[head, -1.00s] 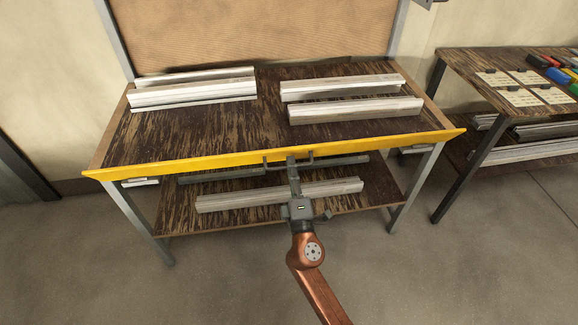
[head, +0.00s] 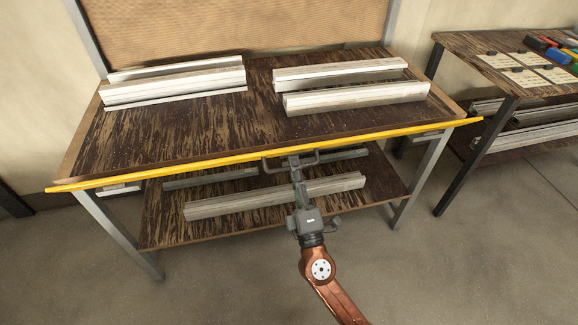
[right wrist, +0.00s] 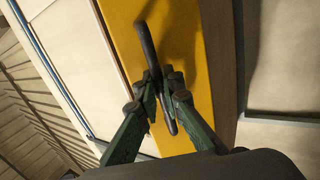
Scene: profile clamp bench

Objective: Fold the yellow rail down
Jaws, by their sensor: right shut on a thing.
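The yellow rail (head: 215,160) runs along the whole front edge of the workbench (head: 170,142). In the head view it shows as a thin strip; in the right wrist view its broad yellow face (right wrist: 188,50) is seen close up. A dark bar handle (head: 270,163) is fixed to the rail near its middle; it also shows in the right wrist view (right wrist: 147,42). My right gripper (head: 294,160) is shut on this handle, with its green fingers (right wrist: 163,92) on either side of the bar. My left gripper is in neither view.
Pale profiles (head: 350,96) lie in two groups on the bench top. Another long profile (head: 245,199) lies on the lower shelf, behind my right arm. A second table (head: 470,65) with cards and coloured items stands at the right. The floor in front is clear.

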